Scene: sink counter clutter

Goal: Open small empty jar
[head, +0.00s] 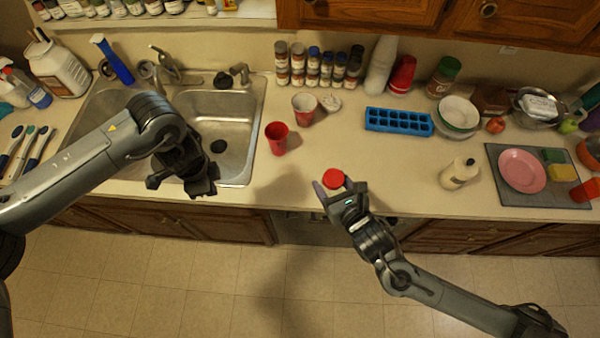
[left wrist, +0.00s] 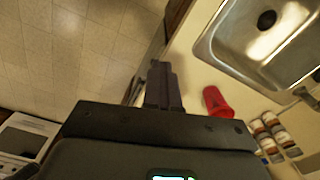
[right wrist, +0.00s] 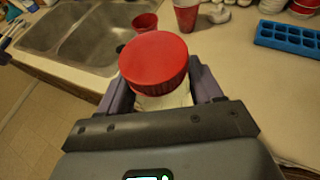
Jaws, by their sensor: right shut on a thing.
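The small jar shows its red lid (head: 334,179) in the head view. In the right wrist view the red lid (right wrist: 154,62) is on top of a pale, clear-looking jar body (right wrist: 165,101), mostly hidden below the lid. My right gripper (head: 332,187) is shut on the jar body, with one finger on each side. It holds the jar upright near the counter's front edge. My left gripper (head: 183,186) is over the front of the sink, away from the jar. In the left wrist view its fingers (left wrist: 162,75) are together with nothing between them.
A red cup (head: 277,138) stands right of the sink (head: 215,122), with another red cup (head: 304,108) behind it. A blue ice tray (head: 399,121) lies further back. The counter between the jar and ice tray is clear.

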